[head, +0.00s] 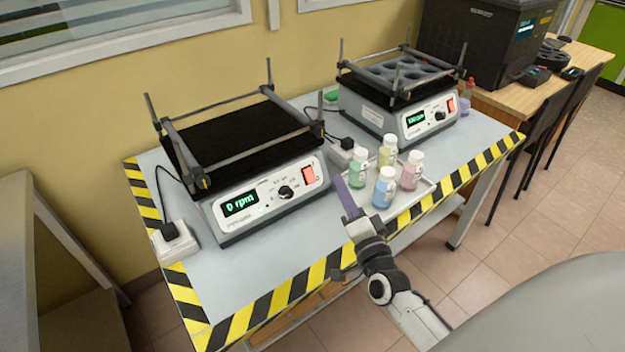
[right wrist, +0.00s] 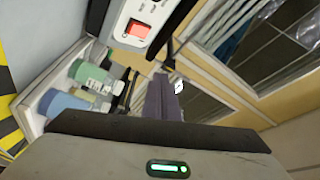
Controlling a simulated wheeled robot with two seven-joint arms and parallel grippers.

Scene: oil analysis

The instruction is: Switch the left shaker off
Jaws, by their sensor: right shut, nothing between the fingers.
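The left shaker (head: 262,185) stands on the left of the grey table, with an empty black platform. Its display (head: 241,203) reads 0 rpm, with a dark knob (head: 286,192) beside it. Its red rocker switch (head: 309,174) is at the right end of the front panel; the switch also shows in the right wrist view (right wrist: 138,29). My right gripper (head: 345,195) is shut and empty, its purple fingers together, in front of and to the lower right of the switch, apart from it. The fingers show in the right wrist view (right wrist: 160,98). My left gripper is not in view.
A white tray (head: 425,190) with several capped bottles, including a blue one (head: 384,188), lies close right of my right gripper. A second shaker (head: 400,105) with a lit display stands behind. Power sockets (head: 175,243) and cables sit beside the left shaker. Striped tape edges the table.

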